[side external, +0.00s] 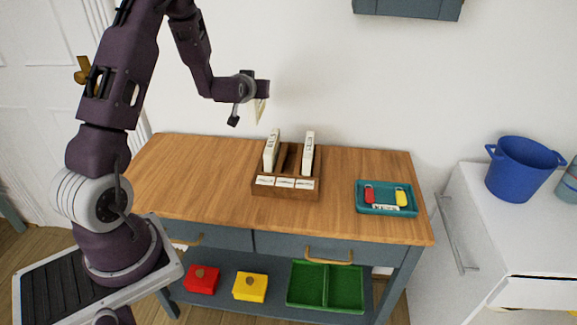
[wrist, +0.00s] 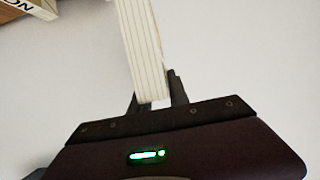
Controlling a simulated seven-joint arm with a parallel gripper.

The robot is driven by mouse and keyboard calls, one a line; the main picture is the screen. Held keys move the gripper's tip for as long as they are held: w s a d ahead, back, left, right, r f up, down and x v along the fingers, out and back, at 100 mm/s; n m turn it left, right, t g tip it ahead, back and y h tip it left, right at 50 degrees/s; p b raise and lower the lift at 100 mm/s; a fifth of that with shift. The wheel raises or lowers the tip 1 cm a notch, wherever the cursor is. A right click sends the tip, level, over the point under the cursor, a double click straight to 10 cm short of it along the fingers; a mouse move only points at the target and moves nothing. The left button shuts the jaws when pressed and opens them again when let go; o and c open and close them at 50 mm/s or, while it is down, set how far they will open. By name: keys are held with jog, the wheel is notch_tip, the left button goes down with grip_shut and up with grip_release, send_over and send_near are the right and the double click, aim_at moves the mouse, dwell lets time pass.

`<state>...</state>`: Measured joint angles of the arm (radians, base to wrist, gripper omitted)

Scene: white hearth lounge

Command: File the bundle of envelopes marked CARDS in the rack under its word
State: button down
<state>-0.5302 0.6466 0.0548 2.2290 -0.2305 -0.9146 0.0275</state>
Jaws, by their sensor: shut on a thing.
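My gripper (side external: 259,88) is raised above the back left of the table and is shut on a pale bundle of envelopes (side external: 261,109). In the wrist view the bundle (wrist: 138,45) stands out between the two fingers, showing its striped edge; no word on it can be read. The wooden rack (side external: 287,189) sits on the table below and to the right of my gripper. It has three white word labels at its front, too small to read. One bundle (side external: 271,151) stands in its left part and another (side external: 308,153) in its right part. The middle part looks empty.
A teal tray (side external: 386,211) with a red and a yellow item and a label lies at the table's right. A blue bucket (side external: 521,170) stands on a white cabinet. The tabletop (side external: 200,180) left of the rack is clear.

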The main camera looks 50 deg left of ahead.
jog(key=w+d, duration=0.4)
jog(key=d, duration=0.7)
jog(key=f, duration=1.5)
jog(key=shift+w+a+f, duration=0.1)
jog(key=shift+a, duration=0.15)
jog(key=shift+f, duration=0.1)
jog(key=c, duration=1.3)
grip_release()
jog(key=shift+o, duration=0.2)
